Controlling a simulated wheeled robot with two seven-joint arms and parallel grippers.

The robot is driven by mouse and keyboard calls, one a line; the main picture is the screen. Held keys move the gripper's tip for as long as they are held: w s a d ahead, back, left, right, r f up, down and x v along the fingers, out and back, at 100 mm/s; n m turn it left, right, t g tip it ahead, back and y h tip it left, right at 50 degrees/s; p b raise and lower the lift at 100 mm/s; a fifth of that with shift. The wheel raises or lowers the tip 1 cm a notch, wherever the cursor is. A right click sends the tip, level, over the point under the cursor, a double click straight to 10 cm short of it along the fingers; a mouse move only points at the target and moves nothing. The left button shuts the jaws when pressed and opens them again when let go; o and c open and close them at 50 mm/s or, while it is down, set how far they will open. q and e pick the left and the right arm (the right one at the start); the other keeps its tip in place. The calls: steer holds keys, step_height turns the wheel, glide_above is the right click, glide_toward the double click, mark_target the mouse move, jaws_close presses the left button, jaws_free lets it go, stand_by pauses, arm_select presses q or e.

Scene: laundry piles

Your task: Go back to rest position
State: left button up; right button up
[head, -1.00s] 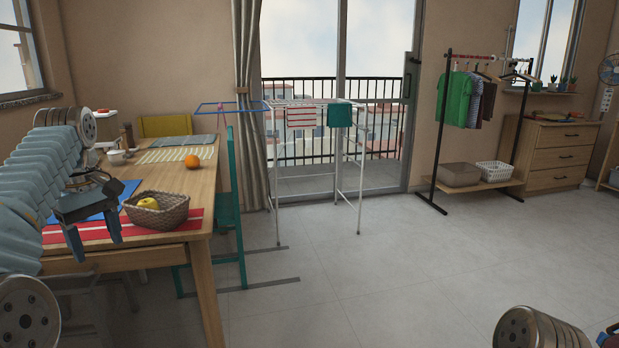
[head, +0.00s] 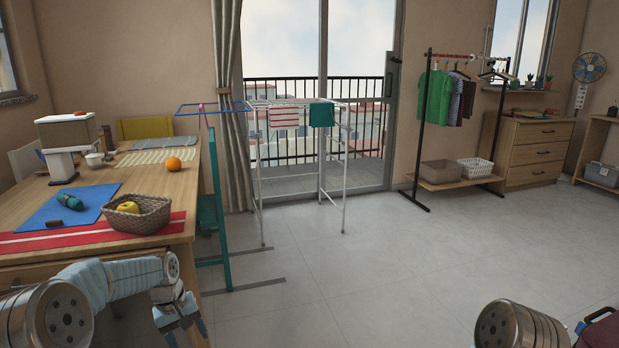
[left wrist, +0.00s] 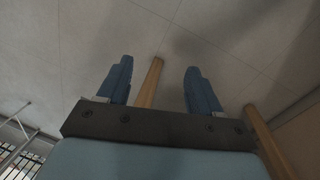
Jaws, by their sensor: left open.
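My left arm is low at the left of the head view, in front of the table's near edge. Its gripper (head: 182,322) hangs at the lower left beside the table (head: 190,215), partly cut off by the frame. In the left wrist view its two blue fingers (left wrist: 157,88) stand apart with nothing between them, over bare floor and a wooden table leg (left wrist: 150,82). I cannot make out the right gripper's fingers.
The table holds a basket (head: 136,214) with yellow fruit, an orange (head: 173,164), a blue mat (head: 62,209) and a red runner (head: 30,240). A drying rack (head: 345,170), a teal stand (head: 212,205) and a clothes rail (head: 422,130) stand beyond. The middle floor is clear.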

arm_select(q)
steer(key=s+d+f+m+h, duration=0.1)
steer(key=s+d+f, duration=0.1)
steer(key=d+f, duration=0.3)
steer(key=s+d+f+m, duration=0.1)
steer(key=s+d+f, duration=0.15)
steer(key=f, duration=0.35)
steer(key=s+d+f+m, duration=0.1)
steer(key=s+d+f, duration=0.4)
steer(key=s, duration=0.6)
steer(key=s+d+f+m+h, duration=0.1)
steer(key=s+d+f, duration=0.5)
steer(key=s, duration=0.5)
steer(key=shift+f+h, duration=0.3)
steer(key=shift+f, duration=0.4)
steer(key=shift+d, duration=0.1)
